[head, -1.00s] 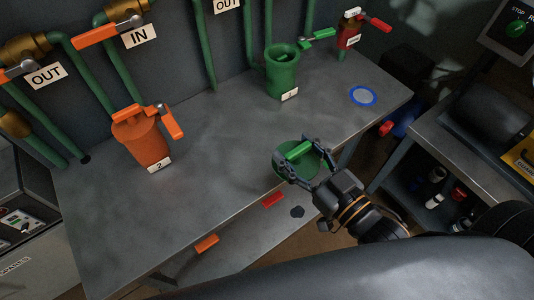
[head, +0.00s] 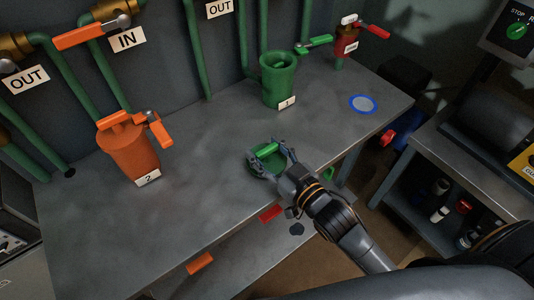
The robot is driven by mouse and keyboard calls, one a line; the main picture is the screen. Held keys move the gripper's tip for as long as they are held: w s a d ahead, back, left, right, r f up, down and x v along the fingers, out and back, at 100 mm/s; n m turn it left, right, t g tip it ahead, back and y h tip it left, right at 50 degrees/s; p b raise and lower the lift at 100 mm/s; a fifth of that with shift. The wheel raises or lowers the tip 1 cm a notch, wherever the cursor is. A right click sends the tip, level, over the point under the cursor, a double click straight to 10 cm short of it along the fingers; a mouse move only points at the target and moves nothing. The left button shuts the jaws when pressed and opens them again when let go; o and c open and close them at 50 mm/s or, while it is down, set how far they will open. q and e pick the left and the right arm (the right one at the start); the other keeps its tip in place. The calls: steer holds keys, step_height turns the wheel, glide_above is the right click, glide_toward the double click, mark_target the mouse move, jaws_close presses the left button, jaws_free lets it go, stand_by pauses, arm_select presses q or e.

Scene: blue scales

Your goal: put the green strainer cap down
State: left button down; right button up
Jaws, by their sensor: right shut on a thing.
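The green strainer cap (head: 270,160) is a round green lid with a raised bright green bar handle. My right gripper (head: 268,155) is shut on its handle, with dark fingers on both sides. The cap is at the near part of the grey table (head: 205,180), close to its front edge. I cannot tell whether it touches the table top. The green strainer body (head: 279,82), labelled 1, stands open at the top farther back. My left gripper is not in view.
An orange strainer (head: 130,148) labelled 2 stands at the left. A blue-rimmed disc (head: 362,104) lies at the table's right. A red-handled valve (head: 347,40) stands at the back right. The table's middle is clear.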

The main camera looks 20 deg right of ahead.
steer(key=shift+f, duration=0.3)
steer(key=shift+f, duration=0.1)
steer(key=o, duration=1.6)
steer(key=shift+f, duration=0.1)
steer(key=shift+s, duration=0.2)
steer(key=v, duration=1.1)
steer(key=shift+s+b, duration=0.35)
steer(key=shift+b, duration=0.05)
steer(key=shift+d, duration=0.1)
